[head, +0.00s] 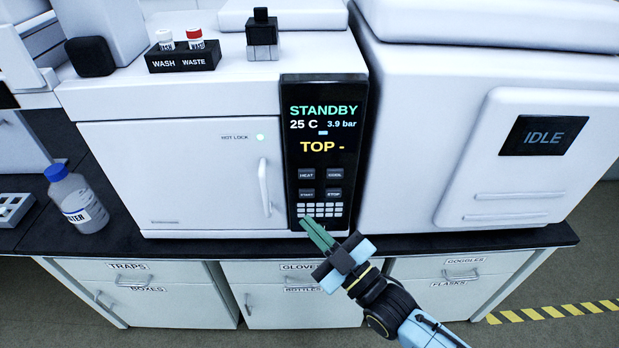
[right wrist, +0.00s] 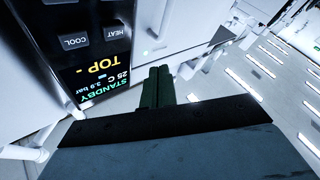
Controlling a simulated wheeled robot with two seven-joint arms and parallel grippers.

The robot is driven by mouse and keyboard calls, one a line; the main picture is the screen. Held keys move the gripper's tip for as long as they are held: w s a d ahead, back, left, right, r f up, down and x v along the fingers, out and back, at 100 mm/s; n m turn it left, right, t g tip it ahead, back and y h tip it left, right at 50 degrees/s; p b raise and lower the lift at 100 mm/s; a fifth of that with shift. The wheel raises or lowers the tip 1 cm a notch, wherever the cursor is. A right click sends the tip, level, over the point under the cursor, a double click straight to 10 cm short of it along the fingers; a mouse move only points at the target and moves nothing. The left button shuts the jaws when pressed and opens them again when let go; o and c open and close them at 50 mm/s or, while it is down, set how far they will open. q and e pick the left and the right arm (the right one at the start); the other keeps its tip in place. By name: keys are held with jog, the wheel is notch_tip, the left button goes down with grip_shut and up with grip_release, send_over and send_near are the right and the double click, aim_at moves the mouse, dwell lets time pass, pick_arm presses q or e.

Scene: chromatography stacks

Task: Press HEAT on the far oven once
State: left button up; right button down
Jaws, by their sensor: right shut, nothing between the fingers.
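The oven (head: 180,180) is a white unit with a handled door and a black control panel (head: 323,240). Its display reads STANDBY, 25 C, 3.9 bar and TOP -. The HEAT button (head: 306,174) is the upper left of several grey buttons, beside COOL (head: 335,174). In the right wrist view the HEAT button (right wrist: 115,31) shows near the top, beside COOL. My right gripper (head: 303,222) has shut green fingers with nothing between them. In the head view its tips overlap the panel's bottom edge, below HEAT. I cannot tell whether they touch the panel. My left gripper is not in view.
A white unit (head: 415,150) with an IDLE screen stands to the right. A blue-capped bottle (head: 76,200) stands on the dark bench at left. A rack marked WASH and WASTE (head: 183,60) sits on the oven top. Labelled drawers are below the bench.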

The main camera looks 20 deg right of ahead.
jog(key=shift+s+a+r, duration=0.1)
jog(key=shift+s+r, duration=0.05)
jog(key=shift+r, duration=0.45)
jog(key=b, duration=0.3)
send_near(307, 174)
jog(key=shift+w+a+r, duration=0.3)
jog(key=shift+w+a, duration=0.4)
jog(key=shift+a, duration=0.1)
jog(key=shift+w+a+r, duration=0.25)
jog(key=shift+w+a, duration=0.45)
jog(key=shift+a, duration=0.05)
jog(key=shift+w+a+r, duration=0.3)
jog(key=shift+w+a, duration=0.4)
jog(key=shift+a, duration=0.1)
jog(key=shift+w+d, duration=0.1)
jog(key=shift+w, duration=0.3)
